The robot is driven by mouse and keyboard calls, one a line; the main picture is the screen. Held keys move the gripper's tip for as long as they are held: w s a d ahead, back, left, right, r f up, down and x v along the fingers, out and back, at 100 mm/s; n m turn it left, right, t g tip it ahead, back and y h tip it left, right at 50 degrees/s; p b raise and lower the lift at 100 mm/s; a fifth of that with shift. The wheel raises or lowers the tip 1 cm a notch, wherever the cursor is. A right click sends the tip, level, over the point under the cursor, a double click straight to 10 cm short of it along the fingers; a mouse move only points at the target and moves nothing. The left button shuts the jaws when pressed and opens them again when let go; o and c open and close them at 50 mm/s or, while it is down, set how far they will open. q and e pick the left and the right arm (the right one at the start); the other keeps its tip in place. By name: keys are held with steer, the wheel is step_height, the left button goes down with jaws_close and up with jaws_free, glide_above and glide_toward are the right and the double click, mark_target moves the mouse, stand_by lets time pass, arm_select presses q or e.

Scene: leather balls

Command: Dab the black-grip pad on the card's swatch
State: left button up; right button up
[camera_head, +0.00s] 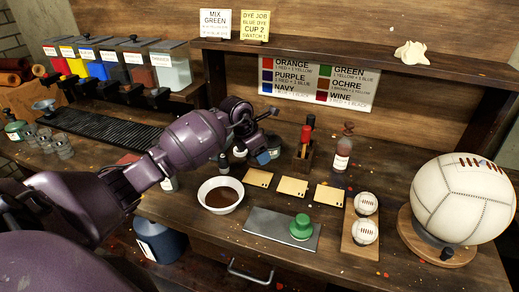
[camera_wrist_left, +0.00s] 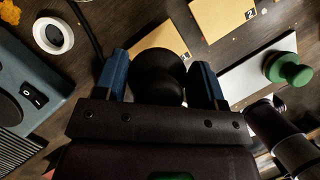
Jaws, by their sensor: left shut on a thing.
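My left gripper (camera_head: 266,152) is above the back of the bench, behind the tan cards. In the left wrist view its blue fingers (camera_wrist_left: 162,78) are shut on a round black grip, the black-grip pad (camera_wrist_left: 158,72). The pad's underside is hidden, and I cannot tell whether it touches anything. Three tan cards lie in a row: a left card (camera_head: 258,177), a middle card (camera_head: 292,187) and a right card (camera_head: 329,197). In the left wrist view the pad partly covers one card (camera_wrist_left: 167,40); a card marked 2 (camera_wrist_left: 222,15) lies beside it. My right gripper is out of view.
A white bowl of brown liquid (camera_head: 220,195) stands left of the cards. A green-handled pad (camera_head: 300,225) sits on a grey plate (camera_head: 265,225) in front. A bottle (camera_head: 343,150) and a wooden holder (camera_head: 305,155) stand behind; a large white ball (camera_head: 462,198) is at right.

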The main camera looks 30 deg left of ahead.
arm_select(q)
steer(key=b, duration=0.2)
glide_above(258, 175)
step_height(258, 175, down, 4)
steer(key=shift+d+f, duration=0.15)
steer(key=shift+f+b, duration=0.3)
steer(key=shift+f, duration=0.35)
stand_by(0.4)
steer(key=shift+f, duration=0.25)
steer(key=shift+f, duration=0.15)
stand_by(0.8)
stand_by(0.5)
stand_by(0.8)
